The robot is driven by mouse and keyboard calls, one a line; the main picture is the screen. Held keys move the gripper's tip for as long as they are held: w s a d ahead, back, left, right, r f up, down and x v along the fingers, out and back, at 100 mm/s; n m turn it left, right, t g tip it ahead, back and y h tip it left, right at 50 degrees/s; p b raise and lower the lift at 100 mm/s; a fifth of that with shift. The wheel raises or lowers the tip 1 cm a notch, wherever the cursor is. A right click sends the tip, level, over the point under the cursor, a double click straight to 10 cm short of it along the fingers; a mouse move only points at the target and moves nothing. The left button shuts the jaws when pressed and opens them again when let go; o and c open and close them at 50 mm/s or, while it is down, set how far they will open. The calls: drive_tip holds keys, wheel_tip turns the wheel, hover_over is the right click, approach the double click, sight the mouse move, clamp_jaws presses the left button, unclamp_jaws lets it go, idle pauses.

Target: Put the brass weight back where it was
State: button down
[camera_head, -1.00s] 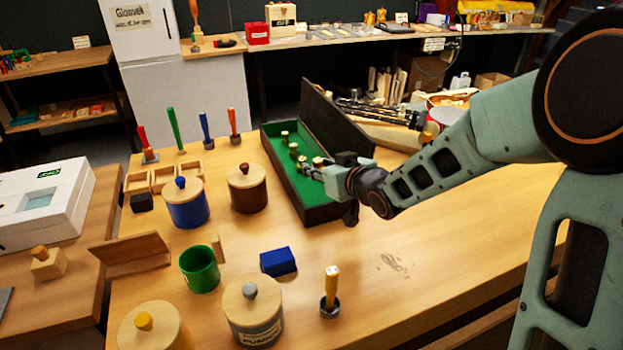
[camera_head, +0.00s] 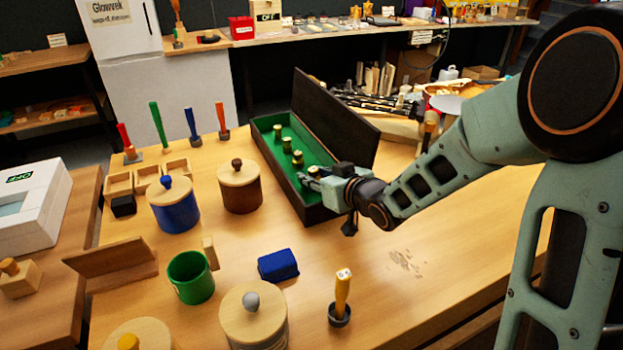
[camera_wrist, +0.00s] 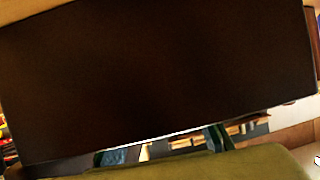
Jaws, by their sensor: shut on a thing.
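The long dark case (camera_head: 262,150) stands open on the bench, with a green lining and its lid (camera_head: 338,125) raised. Several small brass weights stand in a row in it, such as this brass weight (camera_head: 287,145). My gripper (camera_head: 311,182) is over the near end of the case, shut on the brass weight (camera_head: 313,171) at the end of the row. I cannot tell whether that weight touches the lining. In the wrist view a blurred olive surface (camera_wrist: 200,166), probably the held weight, covers the bottom edge, and a dark panel fills most of the picture.
A brown-sided jar (camera_head: 241,195) and a blue jar (camera_head: 173,208) stand left of the case. A blue block (camera_head: 278,265), a green mug (camera_head: 190,278) and a yellow-handled tool (camera_head: 342,295) are in front. The bench right of the tool is clear.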

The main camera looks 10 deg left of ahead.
drive_tip(key=shift+r, duration=0.15)
drive_tip(key=shift+f+b, duration=0.55)
drive_tip(key=shift+f, duration=0.1)
drive_tip(key=c, duration=1.5)
unclamp_jaws()
drive_tip(key=shift+s+d, duration=0.1)
drive_tip(key=shift+r+p, duration=0.4)
drive_tip(key=shift+p, duration=0.1)
drive_tip(key=p+v, duration=0.1)
drive_tip(key=v, duration=0.2)
drive_tip(key=p+v, duration=0.1)
drive_tip(key=v, duration=0.3)
drive_tip(key=p+v, duration=0.1)
drive_tip(key=v, duration=0.3)
drive_tip(key=shift+r+p, duration=0.25)
drive_tip(key=shift+p, duration=0.05)
drive_tip(key=shift+s+d+r, duration=0.1)
drive_tip(key=shift+s+d, duration=0.2)
